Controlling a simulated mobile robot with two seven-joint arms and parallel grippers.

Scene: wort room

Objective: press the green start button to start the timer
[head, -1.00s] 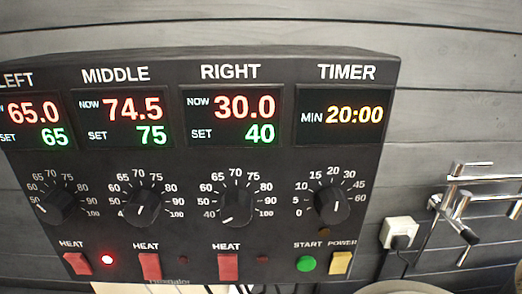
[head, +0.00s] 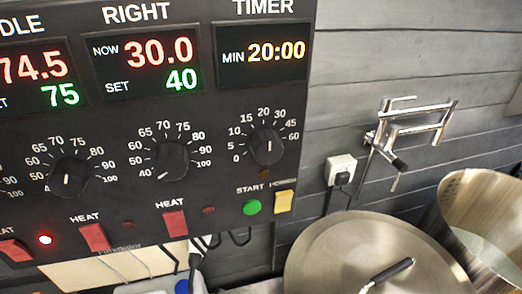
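The green start button (head: 252,208) sits low on the right side of the black control panel (head: 215,105), under the label START. The timer display (head: 261,53) above it reads MIN 20:00. The timer knob (head: 267,147) is between them, its pointer near 20. A yellow power switch (head: 284,202) is just right of the button. Neither of my grippers shows in the head view, and nothing touches the button.
Red HEAT switches (head: 175,224) line the panel's lower edge. A lidded steel pot (head: 345,255) stands below right, with an open steel vessel (head: 480,225) beside it. A wall socket with plug (head: 341,170) and a metal tap fixture (head: 415,118) are on the grey plank wall.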

